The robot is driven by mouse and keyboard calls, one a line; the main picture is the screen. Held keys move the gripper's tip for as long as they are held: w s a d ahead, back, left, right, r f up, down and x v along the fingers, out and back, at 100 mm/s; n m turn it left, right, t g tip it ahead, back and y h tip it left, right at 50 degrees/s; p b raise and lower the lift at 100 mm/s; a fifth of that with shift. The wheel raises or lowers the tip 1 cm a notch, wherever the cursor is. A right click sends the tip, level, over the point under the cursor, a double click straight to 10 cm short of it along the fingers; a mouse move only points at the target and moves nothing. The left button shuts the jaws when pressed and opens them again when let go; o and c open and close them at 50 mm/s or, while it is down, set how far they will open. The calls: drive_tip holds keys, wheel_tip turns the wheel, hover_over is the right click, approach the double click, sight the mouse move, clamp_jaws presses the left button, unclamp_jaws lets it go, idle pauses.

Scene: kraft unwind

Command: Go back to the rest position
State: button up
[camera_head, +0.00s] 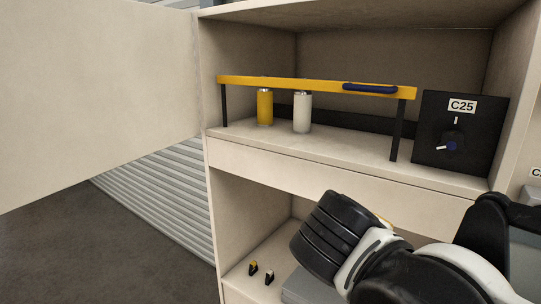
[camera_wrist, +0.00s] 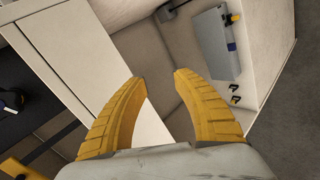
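My gripper (camera_wrist: 160,82) shows in the wrist view with two curved yellow fingers spread apart and nothing between them. It is tilted, in front of the open cabinet (camera_head: 262,160). In the head view my dark and white arm crosses the lower right, in front of the lower compartment, and hides most of the gripper's fingers.
A yellow rack (camera_head: 300,85) stands on the upper shelf, with a yellow cylinder (camera_head: 265,107) and a white cylinder (camera_head: 302,112) under it. A black C25 box (camera_head: 460,135) with a knob is at right. Small clips (camera_head: 253,267) lie below. An open door (camera_head: 95,95) fills the left.

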drive_tip(key=s+f+m+y+b, duration=0.2)
drive_tip(key=f+b, duration=0.5)
drive_tip(key=f, duration=0.6)
drive_tip(key=s+f+m+y+b, duration=0.2)
drive_tip(key=f+b, duration=0.6)
drive_tip(key=f, duration=0.6)
drive_tip(key=s+f+m+g+y+b, duration=0.1)
drive_tip(key=s+f+m+y+b, duration=0.1)
drive_tip(key=f+b, duration=0.6)
wheel_tip(320, 180, down, 6)
drive_tip(key=shift+s+r+m, duration=0.25)
drive_tip(key=shift+s+m, duration=0.25)
drive_tip(key=shift+m, duration=0.3)
